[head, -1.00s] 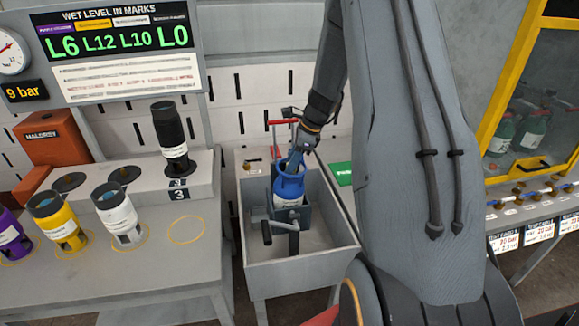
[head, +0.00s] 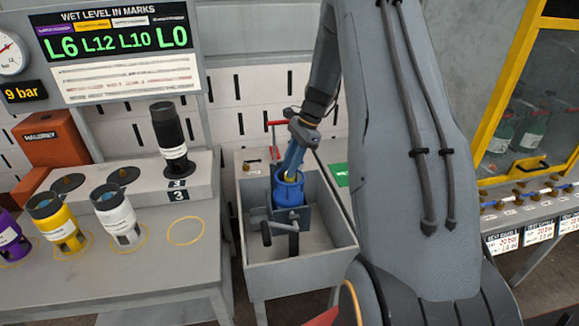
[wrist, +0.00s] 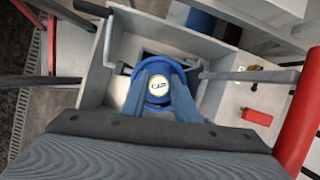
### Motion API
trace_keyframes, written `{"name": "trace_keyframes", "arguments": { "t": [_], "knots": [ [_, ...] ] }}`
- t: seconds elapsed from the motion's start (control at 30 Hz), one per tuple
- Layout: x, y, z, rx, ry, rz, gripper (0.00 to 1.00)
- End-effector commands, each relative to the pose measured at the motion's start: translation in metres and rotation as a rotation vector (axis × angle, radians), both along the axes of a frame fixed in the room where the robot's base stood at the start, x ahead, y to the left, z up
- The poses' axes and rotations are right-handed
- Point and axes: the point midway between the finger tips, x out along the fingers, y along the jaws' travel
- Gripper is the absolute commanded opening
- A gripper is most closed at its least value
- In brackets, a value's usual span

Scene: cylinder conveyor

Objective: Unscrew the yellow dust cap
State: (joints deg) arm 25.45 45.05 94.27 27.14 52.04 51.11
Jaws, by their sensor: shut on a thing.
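A blue cylinder (head: 289,194) stands upright in the grey tray bench, behind a dark clamp (head: 281,232). My gripper (head: 289,172) reaches down from above to its top, with the two blue fingers close together. A little yellow of the dust cap (head: 287,178) shows between the fingertips. In the wrist view the round cap (wrist: 158,85) with a pale face and dark mark sits between the fingertips, over the blue collar of the cylinder. The fingers are shut on the cap. The cap's thread is hidden, so I cannot tell whether it is loose.
The grey tray (head: 328,242) has high walls around the cylinder. A red-handled tool (head: 275,136) stands behind it. Purple, yellow (head: 56,219) and white (head: 116,216) cylinders stand on the left bench, with a black one (head: 171,138) on a raised block. An empty yellow ring (head: 186,230) marks free room.

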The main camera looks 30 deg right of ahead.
Motion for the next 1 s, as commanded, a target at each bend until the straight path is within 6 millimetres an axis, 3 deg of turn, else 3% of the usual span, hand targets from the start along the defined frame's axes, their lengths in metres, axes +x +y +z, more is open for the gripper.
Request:
{"name": "trace_keyframes", "arguments": {
  "t": [0.07, 0.1, 0.2, 0.57, 1.0],
  "knots": [
    [0.003, 0.0, 0.002, -0.001, -0.004, 0.063, 0.0],
    [0.002, 0.0, 0.002, -0.001, -0.005, 0.062, 0.32],
    [0.003, 0.002, 0.003, -0.002, -0.007, 0.061, 0.49],
    [0.005, 0.001, 0.007, -0.004, -0.01, 0.062, 0.49],
    [0.0, -0.029, 0.064, -0.004, -0.009, 0.053, 0.49]
  ]
}}
